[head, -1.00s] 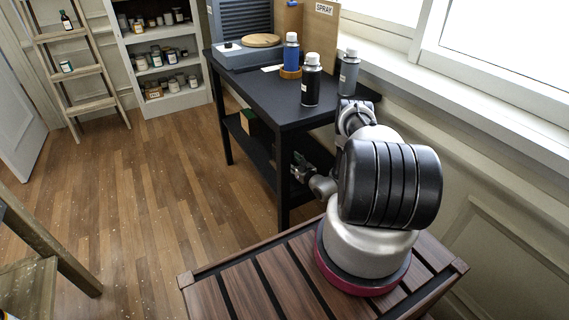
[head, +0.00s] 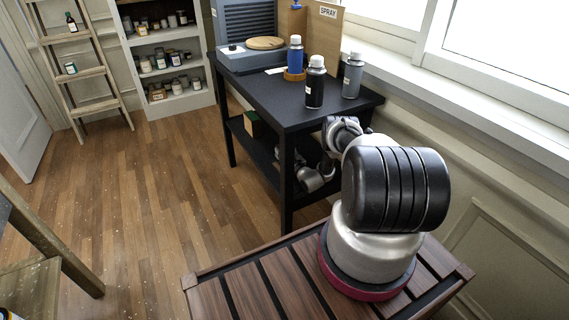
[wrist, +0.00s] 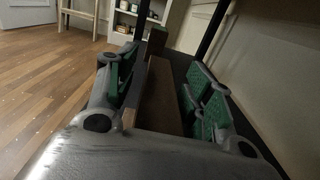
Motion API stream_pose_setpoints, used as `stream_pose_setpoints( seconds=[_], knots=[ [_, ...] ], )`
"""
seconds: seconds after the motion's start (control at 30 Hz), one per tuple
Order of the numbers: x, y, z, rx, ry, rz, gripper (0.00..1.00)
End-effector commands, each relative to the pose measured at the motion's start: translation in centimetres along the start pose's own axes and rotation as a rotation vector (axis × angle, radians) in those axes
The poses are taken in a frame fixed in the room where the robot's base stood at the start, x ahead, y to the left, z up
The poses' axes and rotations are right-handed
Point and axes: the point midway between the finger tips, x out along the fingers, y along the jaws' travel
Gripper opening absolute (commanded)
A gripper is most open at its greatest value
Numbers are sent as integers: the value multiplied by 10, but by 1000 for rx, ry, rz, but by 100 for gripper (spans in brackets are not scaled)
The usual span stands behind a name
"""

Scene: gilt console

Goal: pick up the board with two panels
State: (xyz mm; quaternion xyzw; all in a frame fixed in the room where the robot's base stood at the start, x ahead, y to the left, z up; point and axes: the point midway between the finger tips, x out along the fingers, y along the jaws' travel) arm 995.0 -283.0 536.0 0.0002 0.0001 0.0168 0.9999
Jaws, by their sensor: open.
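My gripper (wrist: 163,78) is open in the wrist view, with green-padded fingers spread at left and right. A long brown board-like piece (wrist: 157,98) lies between the fingers, running away from me along the dark lower shelf; I cannot tell whether it has two panels. In the head view my gripper (head: 318,172) is at the lower shelf under the black table, partly hidden by the table and its leg. A brown two-panel board (head: 322,32) labelled SPRAY stands upright on the tabletop, apart from my gripper.
The black table (head: 275,97) carries a black can (head: 315,84), a grey can (head: 352,77) and a blue can (head: 295,54). A small green-brown box (head: 253,124) sits on the lower shelf. Table legs flank the shelf.

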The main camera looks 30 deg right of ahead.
Motion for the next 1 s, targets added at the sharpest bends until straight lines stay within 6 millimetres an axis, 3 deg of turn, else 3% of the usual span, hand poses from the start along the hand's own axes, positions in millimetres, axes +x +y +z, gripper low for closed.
stream_pose_setpoints(
  seconds=[0.03, 0.3, 0.73, 1.0],
  knots=[
    [0, 0, 0, 0, 0, 0, 46],
    [0, 0, 0, 0, 0, 0, 0],
    [1, -1, 4, -1, -2, 0, 0],
    [1, -1, 28, -1, -3, 1, 0]
  ],
)
